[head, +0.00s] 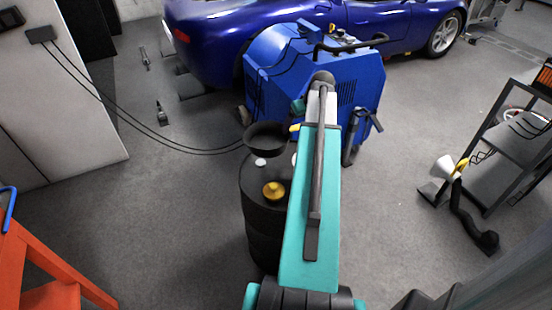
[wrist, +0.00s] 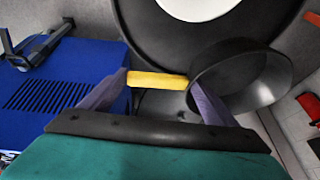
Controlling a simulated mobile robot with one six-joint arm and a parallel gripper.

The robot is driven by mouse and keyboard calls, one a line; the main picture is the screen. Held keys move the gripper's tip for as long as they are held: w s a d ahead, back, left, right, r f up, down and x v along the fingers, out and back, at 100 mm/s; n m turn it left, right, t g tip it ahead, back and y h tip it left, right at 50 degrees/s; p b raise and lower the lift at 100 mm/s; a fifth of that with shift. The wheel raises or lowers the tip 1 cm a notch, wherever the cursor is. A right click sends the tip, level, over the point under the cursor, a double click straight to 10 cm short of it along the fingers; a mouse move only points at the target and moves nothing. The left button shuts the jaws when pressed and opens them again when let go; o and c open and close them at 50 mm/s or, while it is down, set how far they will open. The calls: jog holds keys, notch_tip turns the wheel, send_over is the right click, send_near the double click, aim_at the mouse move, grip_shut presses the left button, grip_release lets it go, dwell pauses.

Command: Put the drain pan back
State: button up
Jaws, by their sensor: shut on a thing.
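The drain pan (head: 263,137) is a black round pan with a yellow handle (head: 295,128). In the head view it appears just above the far edge of a black drum (head: 262,222); I cannot tell whether they touch. In the wrist view the pan (wrist: 262,88) is to the right, with its yellow handle (wrist: 157,80) between the fingers. My gripper (wrist: 155,88) is shut on that handle. In the head view my arm largely hides the gripper.
A blue machine (head: 285,75) with hoses stands beyond the drum, before a blue car (head: 390,25). A yellow cap (head: 274,189) sits on the drum. A dark shelf cart (head: 495,170) is at right and an orange frame (head: 45,260) at left. Floor is clear left of the drum.

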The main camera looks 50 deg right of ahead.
notch_tip(320, 180, down, 6)
dwell(0.5)
jog(key=shift+f, duration=0.2)
jog(key=shift+f, duration=1.85)
jog(key=o, duration=1.4)
jog(key=shift+c, duration=0.2)
jog(key=shift+r, duration=0.2)
jog(key=v, duration=1.2)
